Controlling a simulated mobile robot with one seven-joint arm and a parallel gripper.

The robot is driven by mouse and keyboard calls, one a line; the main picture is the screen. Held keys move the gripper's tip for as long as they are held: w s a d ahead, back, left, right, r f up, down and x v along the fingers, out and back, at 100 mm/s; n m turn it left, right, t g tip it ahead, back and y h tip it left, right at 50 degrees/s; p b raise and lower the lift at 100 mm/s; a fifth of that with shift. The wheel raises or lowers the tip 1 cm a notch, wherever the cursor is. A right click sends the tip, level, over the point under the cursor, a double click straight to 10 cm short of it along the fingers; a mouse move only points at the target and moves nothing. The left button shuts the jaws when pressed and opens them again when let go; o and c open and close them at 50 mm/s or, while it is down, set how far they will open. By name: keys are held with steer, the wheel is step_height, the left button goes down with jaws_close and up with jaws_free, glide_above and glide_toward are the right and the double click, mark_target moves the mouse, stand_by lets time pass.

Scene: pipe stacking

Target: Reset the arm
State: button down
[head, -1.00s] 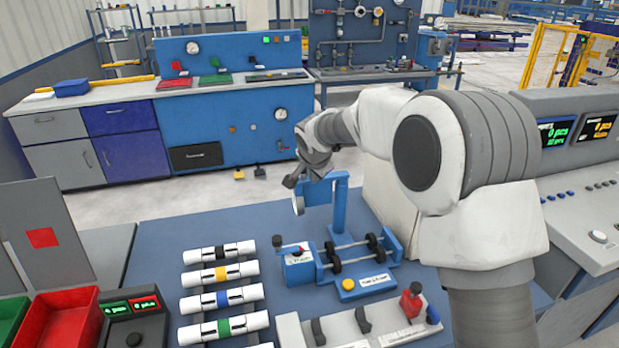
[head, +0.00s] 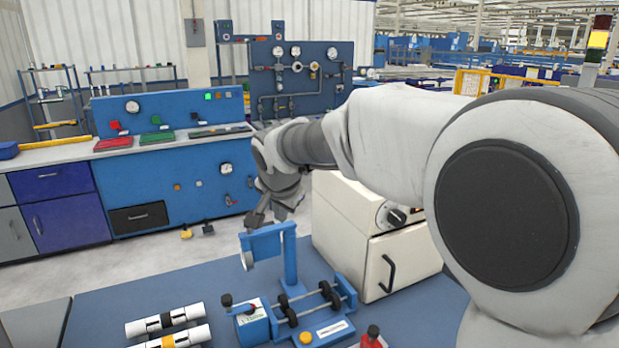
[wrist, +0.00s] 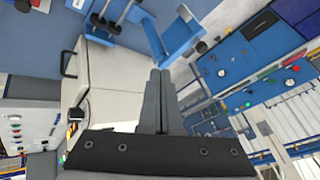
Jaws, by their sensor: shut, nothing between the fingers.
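My gripper (head: 257,217) hangs at the end of my grey and white arm in the head view, just above and behind the blue upright stand of the roller fixture (head: 288,258). In the wrist view its two dark fingers (wrist: 158,75) are pressed together with nothing between them. The fixture has a blue base with black rollers and a yellow button. White pipes with black and yellow bands (head: 168,322) lie on the blue table at the lower left of the head view.
A cream cabinet (head: 350,235) with a black handle stands close to the right of my gripper, partly hidden by my arm. A blue workbench (head: 170,180) stands behind, across the floor. A red knob (head: 373,336) shows at the bottom edge.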

steer(key=s+d+r+n+h, duration=0.1)
steer(key=s+d+r, duration=0.1)
steer(key=s+d, duration=0.5)
steer(key=s+d+r+n, duration=0.1)
steer(key=s+d+r, duration=0.1)
steer(key=s+d, duration=0.6)
steer(key=s+d+f+n, duration=0.1)
steer(key=s+d+f, duration=0.2)
steer(key=s+d, duration=0.2)
steer(key=s+d+f+n+g, duration=0.1)
steer(key=s+d+f+n, duration=0.1)
steer(key=s+d, duration=0.3)
steer(key=s, duration=0.4)
steer(key=shift+s+f, duration=0.4)
stand_by(0.5)
